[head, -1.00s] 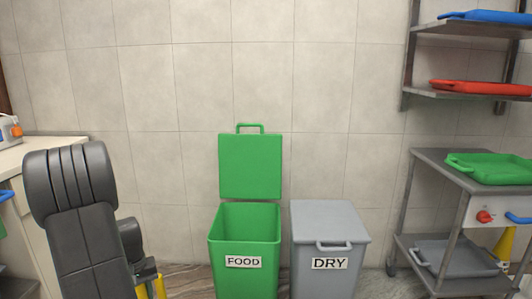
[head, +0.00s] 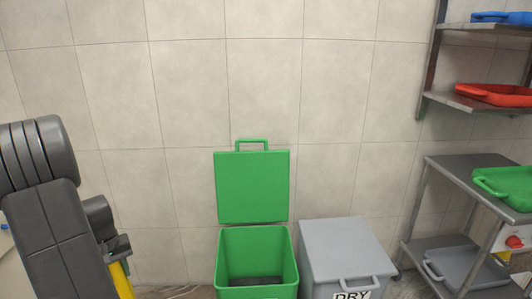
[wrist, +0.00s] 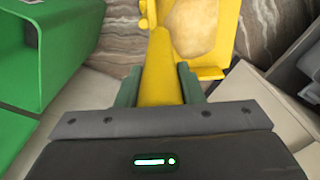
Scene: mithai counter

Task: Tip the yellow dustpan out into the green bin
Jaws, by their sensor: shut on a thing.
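The green bin (head: 231,265) stands against the wall with its lid (head: 252,187) raised upright behind its open mouth. Something dark shows at its bottom. In the wrist view, my gripper (wrist: 160,84) is shut on the yellow handle of the dustpan (wrist: 160,65). The pan lies beyond the fingers at the top, partly cut off, with a tan patch in it that looks like sweepings. In the head view only a piece of the yellow handle (head: 122,281) shows, left of the bin and apart from it. A green box-like surface (wrist: 50,50), likely the bin, is at left in the wrist view.
A grey bin marked DRY (head: 345,250), lid shut, stands close to the right of the green bin. A metal trolley (head: 470,180) with a green tray (head: 505,186) is further right, under shelves with red and blue trays. The tiled wall is behind.

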